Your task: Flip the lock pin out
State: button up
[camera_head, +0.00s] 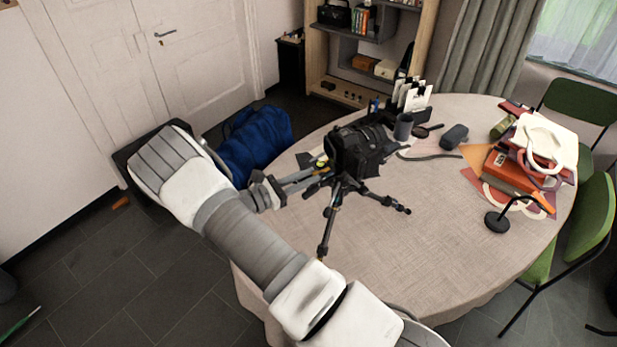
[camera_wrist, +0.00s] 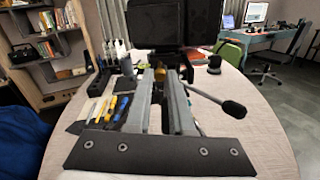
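A black camera (camera_head: 360,148) sits on a small black tripod (camera_head: 333,212), which stands on the round table. In the wrist view the camera (camera_wrist: 158,22) fills the top centre, with the tripod's black handle (camera_wrist: 233,108) sticking out to the right. A small brass-coloured part (camera_wrist: 162,71) shows below the camera, between my fingertips; I cannot tell whether it is the lock pin. My gripper (camera_head: 326,170) reaches in from the left, close to the tripod head. In the wrist view my gripper (camera_wrist: 165,78) has a gap between its fingers. Contact at the tips cannot be made out.
The round table (camera_head: 390,240) is bare in front of the tripod. Several pens and tools (camera_wrist: 108,108) lie left of my fingers. A blue bag (camera_head: 256,145) lies behind my arm.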

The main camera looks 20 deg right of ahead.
jog(key=o, duration=0.4)
jog(key=shift+a, duration=0.1)
jog(key=s+a+b, duration=0.1)
jog(key=a, duration=0.4)
jog(key=s+a+b, duration=0.1)
jog(key=a, duration=0.5)
jog(key=s+a+b, duration=0.1)
jog(key=a, duration=0.5)
jog(key=shift+s, duration=0.3)
jog(key=s+d+r+m+g+y, duration=0.5)
jog(key=s+d+r+m+y, duration=0.35)
jog(key=r, duration=0.45)
jog(key=s+r+m+t+y, duration=0.2)
jog(key=s+r+m+y, duration=0.1)
jog(key=s, duration=0.2)
jog(key=s+r+m+t+y, duration=0.2)
jog(key=s+r+m+y, duration=0.1)
jog(key=s, duration=0.2)
jog(key=s+d+r+m+t+y, duration=0.1)
jog(key=s+r+m+t+y, duration=0.2)
jog(key=s+r+m, duration=0.1)
jog(key=shift+s, duration=0.7)
